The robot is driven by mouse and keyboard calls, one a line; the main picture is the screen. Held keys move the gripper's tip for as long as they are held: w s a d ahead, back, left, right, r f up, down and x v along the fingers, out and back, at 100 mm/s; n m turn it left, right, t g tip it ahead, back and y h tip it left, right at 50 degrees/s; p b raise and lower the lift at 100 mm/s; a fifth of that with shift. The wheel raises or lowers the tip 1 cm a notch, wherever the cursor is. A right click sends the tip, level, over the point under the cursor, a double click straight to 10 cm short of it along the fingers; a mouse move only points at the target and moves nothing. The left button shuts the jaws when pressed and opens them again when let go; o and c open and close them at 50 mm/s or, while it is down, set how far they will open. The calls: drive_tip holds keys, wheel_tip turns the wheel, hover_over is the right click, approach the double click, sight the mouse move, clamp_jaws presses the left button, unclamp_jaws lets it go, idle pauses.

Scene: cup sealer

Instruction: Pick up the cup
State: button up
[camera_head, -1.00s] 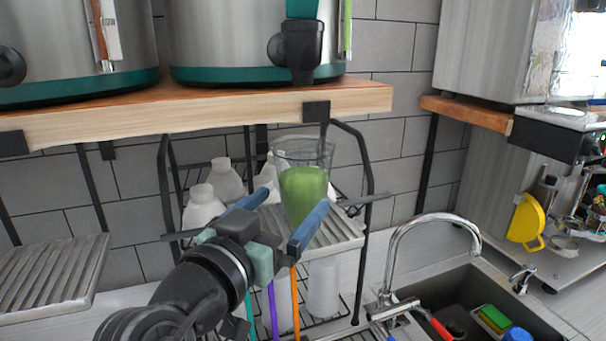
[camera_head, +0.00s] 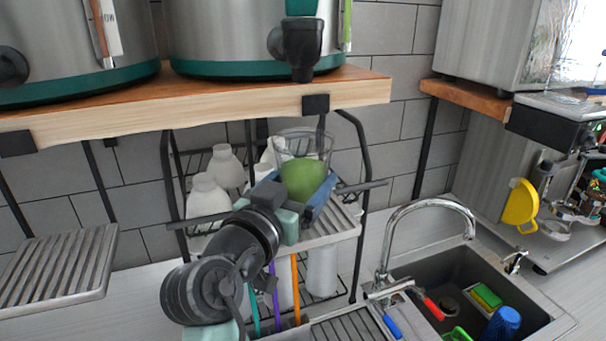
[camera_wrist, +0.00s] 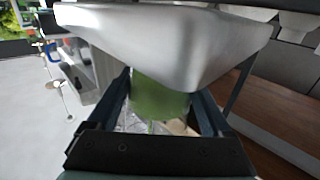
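The clear cup (camera_head: 305,178) with green contents stands upright on the upper shelf of a wire rack under the wooden counter. Its lower part is hidden behind my gripper in the head view. My gripper (camera_head: 296,194) reaches in from the front, with a blue finger on either side of the cup. In the wrist view the green lower part of the cup (camera_wrist: 160,98) shows between the two fingers of my gripper (camera_wrist: 162,92). The fingers are spread apart around the cup, very near its sides; whether they touch it I cannot tell.
White bottles (camera_head: 207,197) stand left of the cup on the rack (camera_head: 345,226). The wooden shelf (camera_head: 215,103) with steel dispensers is close above. A faucet (camera_head: 432,207) and sink lie to the right. A pale grey body (camera_wrist: 165,35) crosses the top of the wrist view.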

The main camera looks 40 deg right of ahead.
sight(303, 158)
clamp_jaws()
drive_tip(key=shift+r, duration=0.1)
drive_tip(key=shift+r+b, duration=0.6)
drive_tip(key=shift+r, duration=0.15)
drive_tip(key=shift+r+b, duration=0.5)
drive_tip(key=shift+r, duration=0.45)
drive_tip(key=b+v, duration=0.6)
drive_tip(key=v, duration=1.2)
drive_tip(key=shift+b, duration=0.3)
